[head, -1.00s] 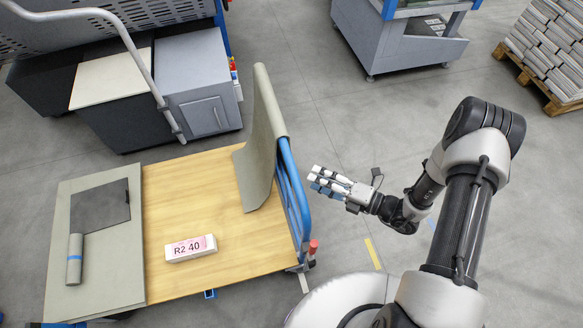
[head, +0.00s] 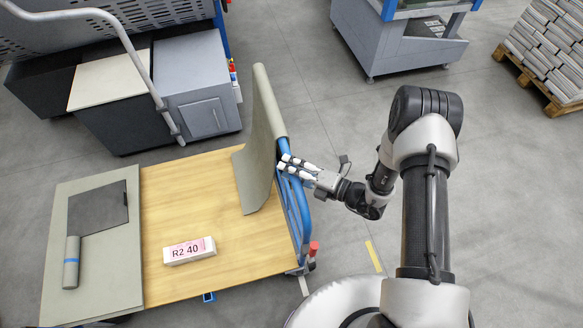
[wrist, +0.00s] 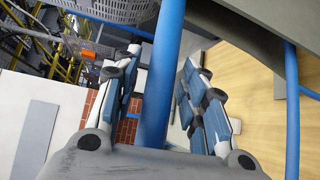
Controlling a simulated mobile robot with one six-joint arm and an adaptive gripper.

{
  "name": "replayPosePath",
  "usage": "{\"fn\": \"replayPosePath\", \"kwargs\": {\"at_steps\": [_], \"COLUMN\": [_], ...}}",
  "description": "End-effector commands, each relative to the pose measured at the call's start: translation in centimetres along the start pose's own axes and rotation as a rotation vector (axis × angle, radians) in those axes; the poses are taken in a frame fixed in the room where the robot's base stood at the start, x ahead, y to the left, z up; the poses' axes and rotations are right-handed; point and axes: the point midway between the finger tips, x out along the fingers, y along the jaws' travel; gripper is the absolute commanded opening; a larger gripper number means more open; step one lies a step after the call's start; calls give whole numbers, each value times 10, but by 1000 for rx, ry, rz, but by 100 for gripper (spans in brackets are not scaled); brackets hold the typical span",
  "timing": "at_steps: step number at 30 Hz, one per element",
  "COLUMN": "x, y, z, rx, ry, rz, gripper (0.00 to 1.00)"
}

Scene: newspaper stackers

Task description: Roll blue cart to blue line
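The blue cart is a flat cart with a wooden deck (head: 230,275) and a blue tube handle (head: 294,215) at its right end. My gripper (head: 283,163) is at the upper part of this handle. In the wrist view my gripper's fingers (wrist: 157,100) stand apart on either side of a blue handle tube (wrist: 163,75), with gaps visible between the tube and the fingers. A red-capped lever (head: 313,250) stands at the cart's near right corner. No blue line shows on the floor now.
A white R2 40 block (head: 189,251), grey sheets (head: 110,275) and a bent grey sheet (head: 262,150) are on the cart. A grey cabinet (head: 200,105) stands behind it. A short yellow floor line (head: 373,256) lies right of the cart. Open floor extends to the right.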

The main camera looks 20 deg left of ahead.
Motion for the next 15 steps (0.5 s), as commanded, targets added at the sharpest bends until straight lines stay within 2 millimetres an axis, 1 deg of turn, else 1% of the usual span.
{"fn": "replayPosePath", "kwargs": {"at_steps": [1,2,15], "x": [0,0,0], "y": [0,0,0], "z": [0,0,0], "rx": [0,0,0], "ry": [0,0,0], "rz": [0,0,0], "gripper": [34,32,2]}}
